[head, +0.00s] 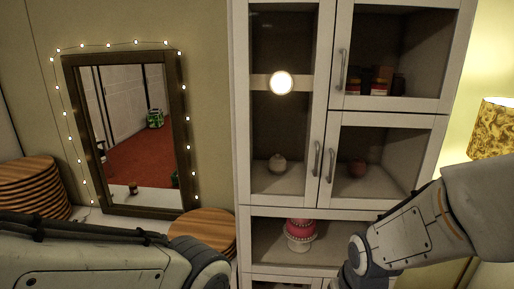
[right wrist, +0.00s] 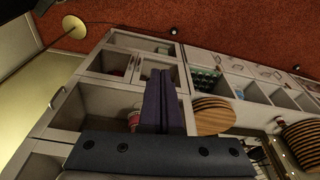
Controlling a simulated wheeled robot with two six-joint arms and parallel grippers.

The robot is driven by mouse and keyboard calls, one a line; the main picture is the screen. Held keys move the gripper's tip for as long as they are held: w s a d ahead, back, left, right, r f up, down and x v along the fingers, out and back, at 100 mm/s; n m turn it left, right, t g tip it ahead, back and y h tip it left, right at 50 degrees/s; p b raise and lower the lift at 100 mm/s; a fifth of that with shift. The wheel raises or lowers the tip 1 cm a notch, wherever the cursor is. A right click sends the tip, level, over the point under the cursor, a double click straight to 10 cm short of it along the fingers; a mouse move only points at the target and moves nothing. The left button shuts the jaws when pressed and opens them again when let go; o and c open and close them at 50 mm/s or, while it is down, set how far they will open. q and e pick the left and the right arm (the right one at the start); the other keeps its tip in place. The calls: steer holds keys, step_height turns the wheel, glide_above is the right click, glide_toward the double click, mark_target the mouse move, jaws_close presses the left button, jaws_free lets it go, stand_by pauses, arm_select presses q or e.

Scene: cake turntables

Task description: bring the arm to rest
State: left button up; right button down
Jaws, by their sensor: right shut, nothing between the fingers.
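My right arm (head: 415,230) comes into the head view from the right, in front of the cabinet's lower right part. Its gripper is out of that view. In the right wrist view my right gripper (right wrist: 162,78) has its two dark fingers together, with nothing between them. My left arm (head: 100,262) crosses the lower left of the head view. The left gripper is hidden or out of frame.
A white cabinet (head: 335,120) with glass doors stands ahead. A pink cake (head: 300,227) on a white stand is in its open lower shelf. Round wooden boards (head: 203,225) lie left of it. A mirror (head: 135,135) and a patterned lamp (head: 495,130) flank it.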

steer(key=s+a+f+n+g+b, duration=0.2)
steer(key=s+a+f+n+b, duration=0.4)
steer(key=s+a+f+b, duration=0.6)
steer(key=f+b, duration=0.1)
steer(key=b, duration=0.3)
steer(key=shift+s+a+n+y+b, duration=0.3)
steer(key=shift+s+n+y+b, duration=0.05)
steer(key=shift+n+y+b, duration=0.05)
steer(key=shift+f, duration=0.1)
